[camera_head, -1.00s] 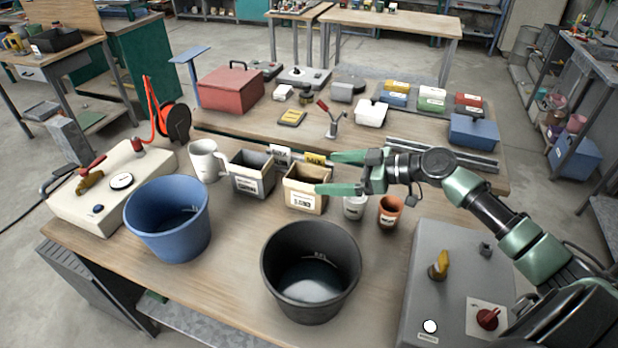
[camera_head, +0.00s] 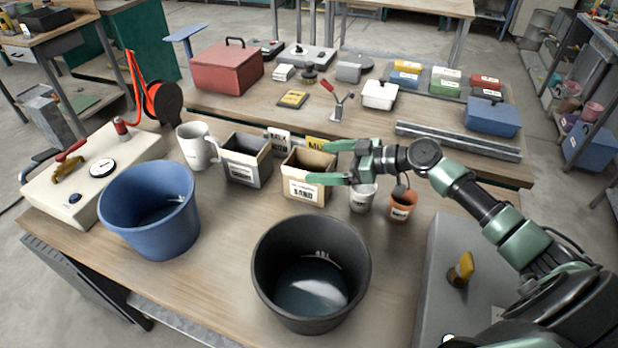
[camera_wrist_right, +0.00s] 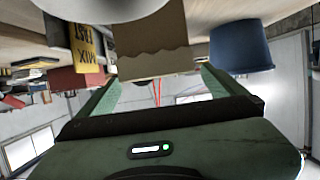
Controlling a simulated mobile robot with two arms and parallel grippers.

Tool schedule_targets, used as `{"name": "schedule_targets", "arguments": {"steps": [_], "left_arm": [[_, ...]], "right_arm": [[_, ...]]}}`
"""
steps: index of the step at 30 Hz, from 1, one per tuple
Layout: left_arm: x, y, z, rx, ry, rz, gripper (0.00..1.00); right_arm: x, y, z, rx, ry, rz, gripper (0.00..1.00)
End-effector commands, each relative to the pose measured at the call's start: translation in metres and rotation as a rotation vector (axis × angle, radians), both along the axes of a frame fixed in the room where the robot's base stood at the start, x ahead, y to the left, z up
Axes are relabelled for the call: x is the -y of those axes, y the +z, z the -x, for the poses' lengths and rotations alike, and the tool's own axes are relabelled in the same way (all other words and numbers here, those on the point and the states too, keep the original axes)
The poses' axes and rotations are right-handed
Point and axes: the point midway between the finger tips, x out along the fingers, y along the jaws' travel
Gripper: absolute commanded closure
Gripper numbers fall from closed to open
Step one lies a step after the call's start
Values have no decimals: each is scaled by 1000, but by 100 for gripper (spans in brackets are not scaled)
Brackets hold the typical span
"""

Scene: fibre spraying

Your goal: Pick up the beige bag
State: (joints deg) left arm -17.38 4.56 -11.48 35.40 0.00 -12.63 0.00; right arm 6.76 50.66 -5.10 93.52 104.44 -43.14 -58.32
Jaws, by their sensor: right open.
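The beige bag (camera_head: 304,189), an open-topped box shape with a white label reading SAND, stands upright on the wooden table. My right gripper (camera_head: 319,163) is open, with one green finger behind the bag's right part and the other in front of it. In the right wrist view, which looks upside down, the beige bag (camera_wrist_right: 152,45) with a wavy edge lies between the two open fingers (camera_wrist_right: 158,85). I cannot tell whether the fingers touch it. My left gripper is not in view.
A grey box (camera_head: 246,160) stands close left of the bag, and a yellow sign (camera_head: 318,145) behind it. A white cup (camera_head: 362,197) and a terracotta cup (camera_head: 401,206) stand right. A black bucket (camera_head: 310,272) is in front; a blue bucket (camera_head: 150,208) is further left.

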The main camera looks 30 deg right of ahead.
Motion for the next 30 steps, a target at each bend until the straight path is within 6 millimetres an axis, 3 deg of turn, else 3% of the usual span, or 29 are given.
{"name": "schedule_targets", "arguments": {"steps": [5, 10, 17, 20, 28, 30], "left_arm": [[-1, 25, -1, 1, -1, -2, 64], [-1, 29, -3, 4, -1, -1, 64], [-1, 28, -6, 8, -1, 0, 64], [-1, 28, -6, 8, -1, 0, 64], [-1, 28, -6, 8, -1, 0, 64], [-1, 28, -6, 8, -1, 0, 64]], "right_arm": [[-18, 0, -21, 0, 0, -4, 2], [-28, -12, -32, -1, 0, -2, 2], [-29, -14, -34, 0, 0, 0, 2], [-29, -14, -33, 0, 0, 0, 24], [-29, -14, -33, -1, 0, -1, 99], [-29, -12, -34, 3, -1, -2, 100]]}}
